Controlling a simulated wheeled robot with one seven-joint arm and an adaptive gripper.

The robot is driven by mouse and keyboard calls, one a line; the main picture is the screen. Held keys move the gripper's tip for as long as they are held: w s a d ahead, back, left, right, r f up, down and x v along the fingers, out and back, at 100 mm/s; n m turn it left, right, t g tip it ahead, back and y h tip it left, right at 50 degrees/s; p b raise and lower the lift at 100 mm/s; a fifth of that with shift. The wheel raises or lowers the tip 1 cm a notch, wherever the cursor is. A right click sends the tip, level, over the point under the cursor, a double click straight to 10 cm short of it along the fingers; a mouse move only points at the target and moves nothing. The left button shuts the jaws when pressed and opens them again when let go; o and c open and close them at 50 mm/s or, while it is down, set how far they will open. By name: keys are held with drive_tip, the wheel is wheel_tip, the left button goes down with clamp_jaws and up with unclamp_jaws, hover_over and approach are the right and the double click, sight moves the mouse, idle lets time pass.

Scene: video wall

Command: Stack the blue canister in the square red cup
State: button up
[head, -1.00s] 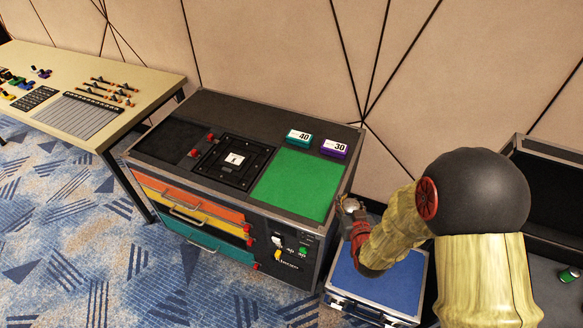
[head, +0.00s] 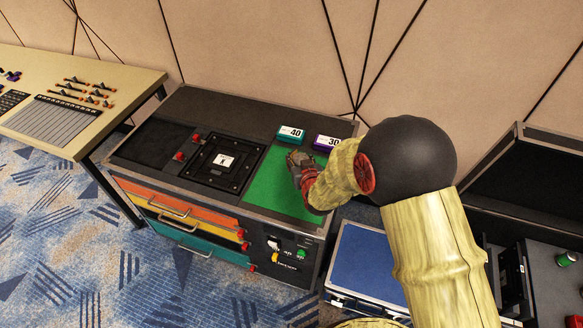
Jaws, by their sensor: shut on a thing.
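My gripper (head: 301,165) is red and grey and hangs over the green panel (head: 268,190) on top of the black cabinet. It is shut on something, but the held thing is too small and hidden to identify. I cannot make out the blue canister or the square red cup in the head view. My arm hides the right part of the panel.
A block marked 40 (head: 291,134) and a purple block marked 30 (head: 326,143) stand behind the green panel. A blue-topped case (head: 365,262) is right of the cabinet.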

drive_tip(key=f, duration=0.1)
drive_tip(key=w+a+f, duration=0.1)
drive_tip(key=w+a+f+b, duration=0.1)
drive_tip(key=shift+w+f, duration=0.1)
drive_tip(key=shift+f, duration=0.1)
drive_tip(key=shift+f+b, duration=0.85)
drive_tip(key=shift+f, duration=0.7)
drive_tip(key=shift+f, duration=0.15)
drive_tip(key=o, duration=1.5)
